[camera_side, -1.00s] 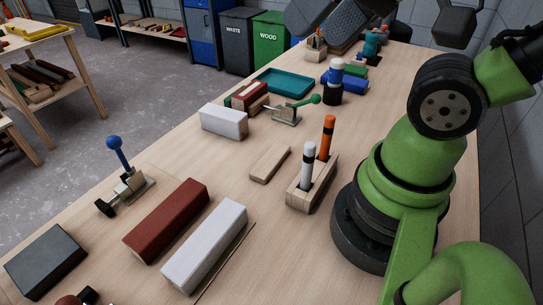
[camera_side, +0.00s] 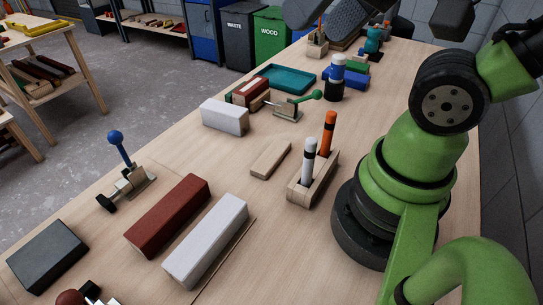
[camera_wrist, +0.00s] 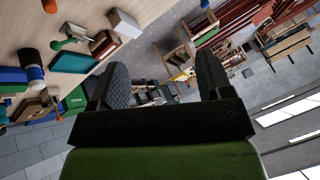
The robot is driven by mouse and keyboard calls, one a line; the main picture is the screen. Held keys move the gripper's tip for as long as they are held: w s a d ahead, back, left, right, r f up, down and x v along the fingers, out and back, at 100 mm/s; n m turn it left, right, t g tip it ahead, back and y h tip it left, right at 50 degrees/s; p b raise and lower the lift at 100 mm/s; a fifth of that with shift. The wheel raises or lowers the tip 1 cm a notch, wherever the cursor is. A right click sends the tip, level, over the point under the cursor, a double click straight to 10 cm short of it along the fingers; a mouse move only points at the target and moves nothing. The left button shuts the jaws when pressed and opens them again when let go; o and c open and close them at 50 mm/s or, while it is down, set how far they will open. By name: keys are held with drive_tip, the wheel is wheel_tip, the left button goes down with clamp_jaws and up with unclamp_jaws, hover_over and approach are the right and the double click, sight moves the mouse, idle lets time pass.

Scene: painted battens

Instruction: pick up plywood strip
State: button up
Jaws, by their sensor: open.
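A short, flat, light wooden piece (camera_side: 270,160) lies on the table in the side view, left of the marker holder. A thin brown strip (camera_side: 240,239) lies along the right edge of the white batten, mostly hidden by it. I cannot tell for certain which of the two is the plywood strip. My gripper (camera_wrist: 160,78) is open and empty in the wrist view, its two dark textured fingers wide apart. In the side view it is high at the top edge, partly cut off, well away from both pieces.
A dark red batten (camera_side: 168,215) and a white batten (camera_side: 206,243) lie at the front. A wooden holder (camera_side: 307,191) with two markers, a white block (camera_side: 224,117), a blue-handled clamp (camera_side: 127,183) and a green-handled clamp (camera_side: 290,110) stand around. A teal tray (camera_side: 283,78) is farther back.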

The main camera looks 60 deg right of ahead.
drive_tip(key=w+d+f+m+g+h, duration=0.1)
drive_tip(key=w+d+f+m+g, duration=0.2)
drive_tip(key=w+f+m, duration=0.3)
drive_tip(key=m+g+h, duration=0.1)
drive_tip(key=m+g, duration=0.3)
drive_tip(key=m, duration=0.3)
hover_over(272, 155)
wheel_tip(272, 155, down, 19)
drive_tip(key=shift+r, duration=0.1)
drive_tip(key=shift+f, duration=3.1)
drive_tip(key=c, duration=1)
drive_tip(key=shift+r, duration=0.1)
